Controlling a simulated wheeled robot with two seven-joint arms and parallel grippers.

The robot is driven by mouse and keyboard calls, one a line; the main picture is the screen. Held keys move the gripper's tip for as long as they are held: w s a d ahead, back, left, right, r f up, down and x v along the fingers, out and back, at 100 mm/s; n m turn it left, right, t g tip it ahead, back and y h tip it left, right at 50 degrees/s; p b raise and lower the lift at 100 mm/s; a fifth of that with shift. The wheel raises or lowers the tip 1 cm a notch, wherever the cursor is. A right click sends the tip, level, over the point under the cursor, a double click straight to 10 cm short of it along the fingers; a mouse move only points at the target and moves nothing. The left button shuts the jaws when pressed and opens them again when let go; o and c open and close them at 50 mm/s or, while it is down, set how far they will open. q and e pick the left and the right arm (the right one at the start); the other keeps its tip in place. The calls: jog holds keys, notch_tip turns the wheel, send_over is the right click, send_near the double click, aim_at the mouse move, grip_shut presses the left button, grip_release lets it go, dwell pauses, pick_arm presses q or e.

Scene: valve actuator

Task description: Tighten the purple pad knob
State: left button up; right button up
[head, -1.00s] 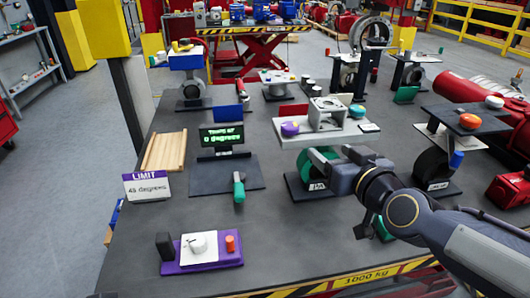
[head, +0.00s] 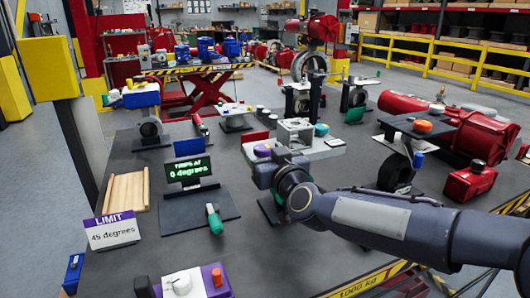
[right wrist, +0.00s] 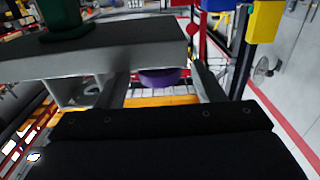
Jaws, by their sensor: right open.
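A purple knob (head: 262,150) sits on a pale raised plate (head: 335,149) in mid-table, beside a grey bracket (head: 296,131) and a teal knob (head: 321,129). My right gripper (head: 262,170) is just in front of the purple knob and partly covers its stand. The purple knob (right wrist: 160,78) shows there between the two spread fingers of my right gripper (right wrist: 158,76). Whether they touch it is unclear. My left gripper is not in view.
A sign (head: 111,231) reads "LIMIT 45 degrees". A green-handled item (head: 214,218) lies left of my right arm. An orange knob (head: 422,126) stands on another plate at right.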

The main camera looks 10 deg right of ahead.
jog(key=shift+w, duration=0.25)
